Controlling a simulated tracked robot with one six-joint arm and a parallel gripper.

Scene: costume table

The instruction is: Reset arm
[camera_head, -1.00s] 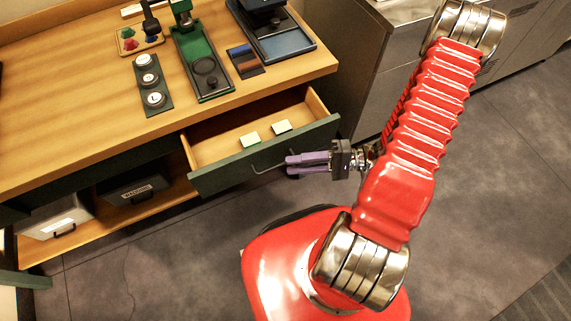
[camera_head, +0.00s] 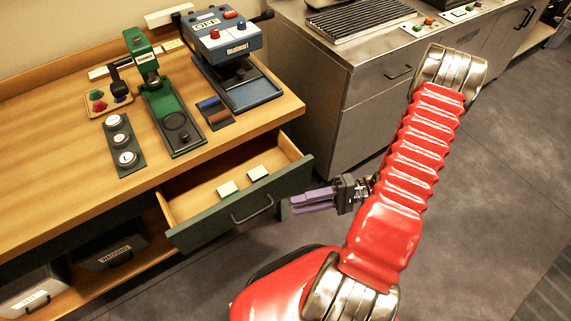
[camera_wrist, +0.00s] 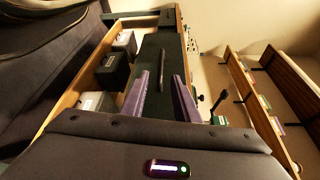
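My gripper (camera_head: 293,202) has purple fingers and is in front of the green drawer front (camera_head: 222,217), to the right of its dark handle (camera_head: 252,209). In the wrist view my gripper (camera_wrist: 160,76) has its two fingers apart with nothing between them. The dark drawer handle shows beyond the fingertips in that view (camera_wrist: 160,70). My red arm stretches up to the right in the head view.
The wooden table (camera_head: 60,190) bears a green press (camera_head: 165,110), a blue press machine (camera_head: 228,45), a button strip (camera_head: 121,143) and a small tray with coloured pieces (camera_head: 108,99). Labelled bins (camera_head: 108,252) sit on the shelf below. A steel counter (camera_head: 355,110) stands right; open floor lies beyond my arm.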

